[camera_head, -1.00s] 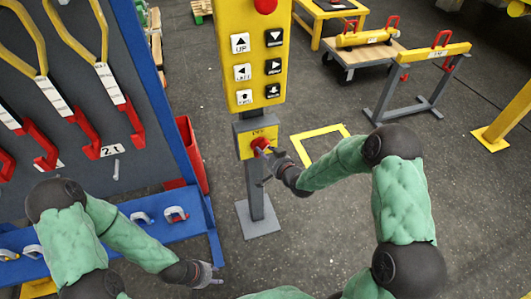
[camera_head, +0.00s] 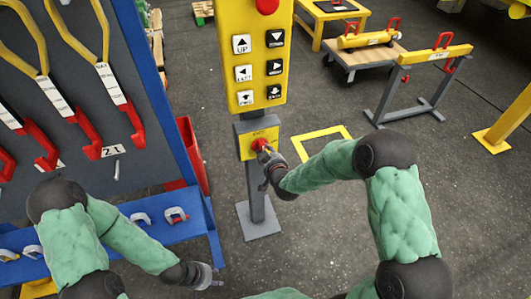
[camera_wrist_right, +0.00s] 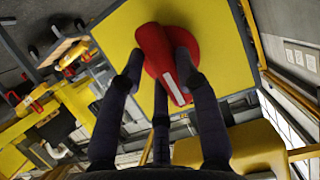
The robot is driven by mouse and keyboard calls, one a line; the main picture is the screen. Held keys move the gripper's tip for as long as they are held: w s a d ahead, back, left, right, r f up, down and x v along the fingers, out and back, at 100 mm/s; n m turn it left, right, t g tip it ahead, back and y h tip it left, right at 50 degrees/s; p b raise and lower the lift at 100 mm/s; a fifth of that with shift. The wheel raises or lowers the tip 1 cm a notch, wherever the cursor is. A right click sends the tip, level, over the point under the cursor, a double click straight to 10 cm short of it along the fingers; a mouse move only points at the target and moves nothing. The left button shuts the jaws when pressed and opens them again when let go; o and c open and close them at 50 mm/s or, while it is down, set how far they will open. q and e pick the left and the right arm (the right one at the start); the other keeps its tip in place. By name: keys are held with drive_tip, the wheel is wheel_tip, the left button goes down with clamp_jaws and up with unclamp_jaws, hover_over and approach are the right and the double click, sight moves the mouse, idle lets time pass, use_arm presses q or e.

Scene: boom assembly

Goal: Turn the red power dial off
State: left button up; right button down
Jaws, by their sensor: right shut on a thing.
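The red power dial (camera_head: 259,144) sits on a yellow plate (camera_head: 246,146) on the grey post, below the button panel. In the right wrist view the dial (camera_wrist_right: 160,55) has a red handle with a white mark that points down and slightly right, on a round red base. My right gripper (camera_head: 265,154) is at the dial, and its dark fingers (camera_wrist_right: 158,68) are closed around the handle from both sides. My left gripper (camera_head: 215,276) is low in the head view, away from the post, and too small to tell open from shut.
The yellow control panel (camera_head: 258,60) with arrow buttons and a red knob rises above the dial. A blue-framed tool board (camera_head: 165,100) with hanging yellow and red slings stands to the left. A yellow floor marking (camera_head: 322,132) and open grey floor lie to the right.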

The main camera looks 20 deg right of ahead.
idle(0.4)
drive_tip(key=c, duration=0.9)
unclamp_jaws()
drive_tip(key=shift+s, duration=0.1)
drive_tip(key=v, duration=1.1)
drive_tip(key=shift+s+r, duration=0.25)
drive_tip(key=shift+s, duration=0.1)
drive_tip(key=shift+f, duration=0.1)
drive_tip(key=s+a+f+m+g+y, duration=0.1)
drive_tip(key=s+a+f+g, duration=0.15)
drive_tip(key=f, duration=0.55)
drive_tip(key=s+a+f+g+y, duration=0.1)
drive_tip(key=s+f+g, duration=0.3)
drive_tip(key=f, duration=0.3)
drive_tip(key=s+a+f+g, duration=0.1)
drive_tip(key=s+f+g, duration=0.1)
drive_tip(key=s+f, duration=0.2)
drive_tip(key=s+a+f+m+g+y, duration=0.1)
drive_tip(key=s+a+f+g, duration=0.1)
drive_tip(key=s+f, duration=0.2)
drive_tip(key=s+a+f+g, duration=0.2)
drive_tip(key=s+f, duration=0.2)
drive_tip(key=s, duration=0.1)
drive_tip(key=shift+s+f+m+g+y, duration=0.15)
drive_tip(key=shift+s+m+g+y, duration=0.15)
drive_tip(key=shift+s+m+g, duration=0.1)
